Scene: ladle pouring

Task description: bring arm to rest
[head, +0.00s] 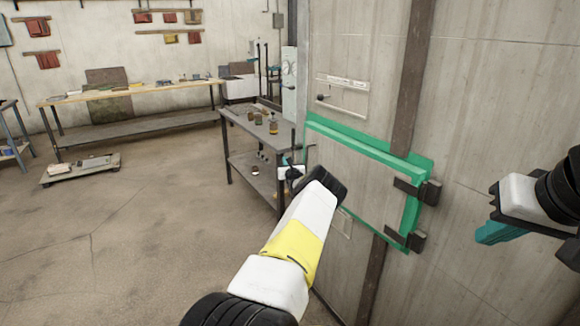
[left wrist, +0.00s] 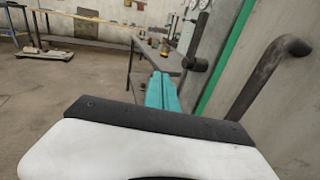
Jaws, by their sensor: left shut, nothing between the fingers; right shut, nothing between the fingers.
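My left arm reaches in from the bottom centre of the head view, with white, yellow and black links. Its left gripper (head: 286,160) is mostly hidden behind the wrist, in front of the small grey table. In the left wrist view the teal fingers of the left gripper (left wrist: 161,92) lie together, shut and empty. My right gripper (head: 492,233) is at the right edge of the head view, its teal fingers shut and empty, close to the concrete wall and pointing left.
A green-framed wall panel (head: 412,172) with dark brackets (head: 420,190) is right of my left arm. A grey table (head: 240,122) holds several small jars (head: 273,125). A wooden workbench (head: 140,92) and a low platform (head: 82,172) stand further back.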

